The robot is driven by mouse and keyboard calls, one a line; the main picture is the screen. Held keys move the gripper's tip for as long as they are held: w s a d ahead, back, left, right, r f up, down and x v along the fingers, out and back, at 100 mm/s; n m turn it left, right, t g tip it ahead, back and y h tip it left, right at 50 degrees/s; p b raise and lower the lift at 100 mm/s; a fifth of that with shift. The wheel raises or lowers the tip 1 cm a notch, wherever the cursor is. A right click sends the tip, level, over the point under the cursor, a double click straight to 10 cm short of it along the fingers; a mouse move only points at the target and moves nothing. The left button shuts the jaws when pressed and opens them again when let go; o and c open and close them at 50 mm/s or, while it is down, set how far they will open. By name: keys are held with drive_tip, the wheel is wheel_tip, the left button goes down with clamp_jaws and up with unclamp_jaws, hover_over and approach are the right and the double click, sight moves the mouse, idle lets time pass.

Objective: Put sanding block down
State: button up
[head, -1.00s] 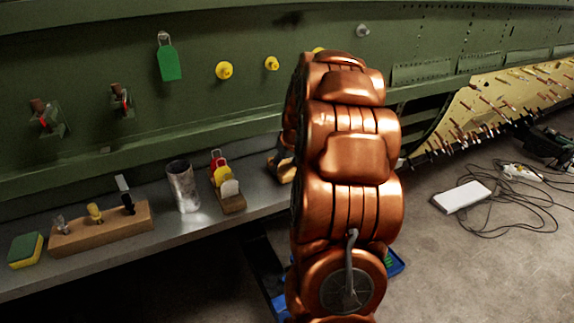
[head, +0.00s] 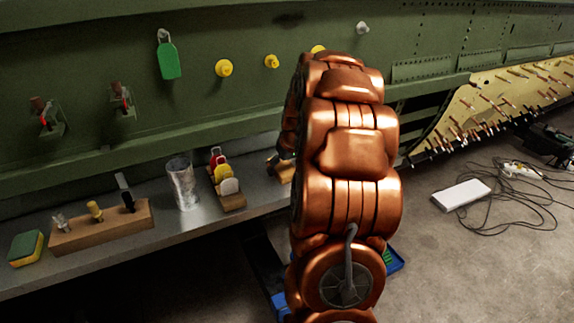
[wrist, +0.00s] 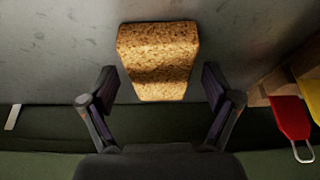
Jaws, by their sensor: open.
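The sanding block (wrist: 158,58), a speckled cork-brown block, rests on the grey bench top in the wrist view. My gripper (wrist: 158,90) is open, one dark finger off each side of the block's near end, with gaps between. Nothing is held. In the head view, a tan bit of the block (head: 287,173) shows beside my copper arm; the arm hides the rest. A dark part of my gripper shows just above it.
The grey bench (head: 155,245) carries a wooden rack with red, yellow and white tags (head: 228,182), a metal cup (head: 183,184), a wooden tool holder (head: 105,227) and a sponge (head: 27,248). The green fuselage wall (head: 200,120) rises behind.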

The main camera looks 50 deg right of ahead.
drive_tip(key=shift+s, duration=0.1)
drive_tip(key=b+v, duration=0.2)
drive_tip(key=v, duration=0.5)
drive_tip(key=shift+s+a+r+b, duration=0.15)
drive_tip(key=shift+s+a+b, duration=0.1)
drive_tip(key=shift+b, duration=0.1)
drive_tip(key=shift+n+g+y, duration=0.5)
drive_tip(key=shift+n+y, duration=0.1)
drive_tip(key=a, duration=0.4)
drive_tip(key=s+a, duration=0.1)
drive_tip(key=a, duration=0.8)
drive_tip(key=shift+s+a, duration=0.2)
drive_tip(key=shift+a, duration=0.1)
drive_tip(key=s+a+f+n+g, duration=0.1)
drive_tip(key=s+a, duration=0.2)
drive_tip(key=a, duration=0.3)
drive_tip(key=s+a+g, duration=0.1)
drive_tip(key=s+a, duration=0.3)
drive_tip(key=a, duration=0.2)
drive_tip(key=s+a+f+g, duration=0.1)
drive_tip(key=s+a, duration=0.2)
drive_tip(key=s, duration=0.3)
drive_tip(key=s+a+f+n+g, duration=0.1)
drive_tip(key=s+a+f, duration=0.1)
drive_tip(key=s, duration=0.4)
drive_tip(key=s+a+f+g, duration=0.1)
drive_tip(key=s+a, duration=0.3)
drive_tip(key=s, duration=0.2)
drive_tip(key=shift+s+a, duration=0.35)
drive_tip(key=shift+a, duration=0.05)
